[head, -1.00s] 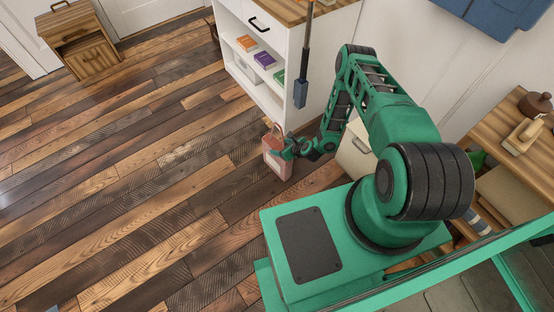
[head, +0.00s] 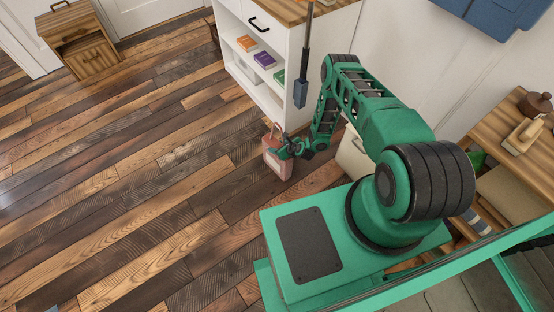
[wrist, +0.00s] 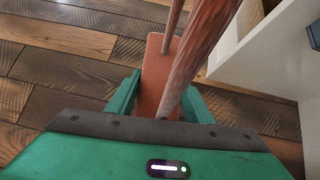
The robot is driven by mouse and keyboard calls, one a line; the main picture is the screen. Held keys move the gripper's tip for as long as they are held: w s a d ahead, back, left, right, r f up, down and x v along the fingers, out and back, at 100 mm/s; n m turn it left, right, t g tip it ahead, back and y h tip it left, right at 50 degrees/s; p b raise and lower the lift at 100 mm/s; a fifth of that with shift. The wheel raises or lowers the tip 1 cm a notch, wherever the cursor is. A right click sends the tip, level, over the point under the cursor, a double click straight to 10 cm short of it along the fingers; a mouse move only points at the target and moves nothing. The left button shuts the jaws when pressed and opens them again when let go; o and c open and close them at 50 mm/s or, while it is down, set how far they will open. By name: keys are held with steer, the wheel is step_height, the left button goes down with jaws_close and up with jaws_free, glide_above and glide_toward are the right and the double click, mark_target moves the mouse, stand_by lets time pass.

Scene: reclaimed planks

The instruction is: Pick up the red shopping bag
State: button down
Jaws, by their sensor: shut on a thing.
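The red shopping bag (head: 281,164) is a small, dull red bag with a paler panel on its side and a looped handle on top. In the head view it is upright at the end of my arm, near the white shelf unit. My gripper (head: 284,152) is at the bag's upper part, shut on it. In the wrist view the bag (wrist: 157,84) shows between the two green fingers, and its brown-red handle runs up close to the camera. The exact contact between the fingers and the bag is partly hidden. I cannot tell whether its base touches the floor.
A white shelf unit (head: 314,72) with books stands just behind the bag. A small wooden cabinet (head: 90,58) is at the far left. A wooden table (head: 490,165) is at the right. The plank floor (head: 120,190) at the left is clear.

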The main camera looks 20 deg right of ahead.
steer(key=shift+r, duration=0.1)
steer(key=shift+r, duration=0.55)
step_height(320, 180, up, 3)
steer(key=shift+w+d+r, duration=0.1)
steer(key=s+a+r, duration=0.6)
steer(key=a, duration=0.4)
steer(key=shift+s+r, duration=0.3)
steer(key=shift+s, duration=0.05)
